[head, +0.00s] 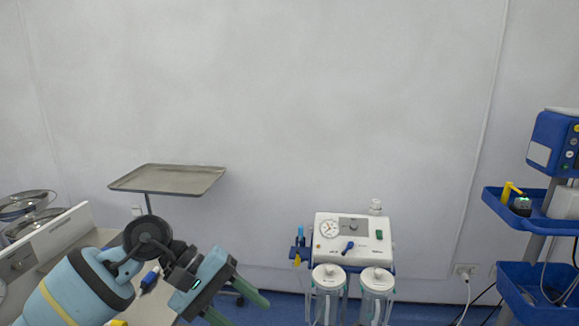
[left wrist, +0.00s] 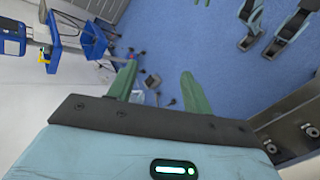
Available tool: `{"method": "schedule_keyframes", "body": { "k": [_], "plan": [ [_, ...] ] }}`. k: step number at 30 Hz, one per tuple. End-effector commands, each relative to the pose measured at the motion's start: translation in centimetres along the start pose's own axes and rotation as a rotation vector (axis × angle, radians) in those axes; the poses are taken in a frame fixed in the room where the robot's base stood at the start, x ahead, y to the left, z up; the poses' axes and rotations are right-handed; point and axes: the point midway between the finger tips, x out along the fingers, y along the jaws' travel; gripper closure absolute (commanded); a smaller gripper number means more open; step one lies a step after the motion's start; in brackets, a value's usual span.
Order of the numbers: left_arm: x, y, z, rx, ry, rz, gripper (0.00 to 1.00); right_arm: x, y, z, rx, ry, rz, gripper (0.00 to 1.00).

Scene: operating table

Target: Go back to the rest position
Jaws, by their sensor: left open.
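My left gripper (head: 238,309) comes in from the lower left in the head view, with its green fingers pointing down and to the right. It is open and empty. In the left wrist view its two green fingers (left wrist: 157,84) stand apart above the blue floor (left wrist: 185,35), with nothing between them. My right gripper is not in the head view.
A grey metal tray (head: 168,179) on a stand is behind my left arm. A white suction unit (head: 352,240) with two canisters stands at centre. A blue cart (head: 537,282) is at right. A counter with steel basins (head: 27,203) is at left.

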Motion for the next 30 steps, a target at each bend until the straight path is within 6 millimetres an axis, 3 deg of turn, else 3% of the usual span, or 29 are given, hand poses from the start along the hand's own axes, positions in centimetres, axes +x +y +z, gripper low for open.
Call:
{"method": "schedule_keyframes", "body": {
  "k": [1,6,10,14,20,26,27,30],
  "plan": [
    [2.0,0.0,0.9,-0.105,-0.081,0.087,0.50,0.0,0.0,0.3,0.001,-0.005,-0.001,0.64],
    [5.3,1.1,3.3,-0.497,-0.346,0.361,0.50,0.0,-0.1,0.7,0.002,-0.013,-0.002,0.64],
    [6.2,1.5,4.0,-0.831,-0.566,0.543,0.50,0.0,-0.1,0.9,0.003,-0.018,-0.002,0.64],
    [6.4,0.9,3.3,-1.188,-0.800,0.705,0.50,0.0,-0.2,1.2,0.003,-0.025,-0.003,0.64],
    [6.7,-3.0,0.5,-1.753,-1.188,0.926,0.50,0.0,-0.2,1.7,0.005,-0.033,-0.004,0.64],
    [8.2,-11.1,-2.7,-2.305,-1.627,1.135,0.50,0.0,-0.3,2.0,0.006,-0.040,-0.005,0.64],
    [8.8,-13.2,-3.1,2.340,1.671,-1.147,0.50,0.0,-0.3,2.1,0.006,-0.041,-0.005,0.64],
    [10.6,-18.9,-3.4,2.038,1.518,-0.999,0.50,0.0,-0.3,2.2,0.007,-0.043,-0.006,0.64]
  ]
}}
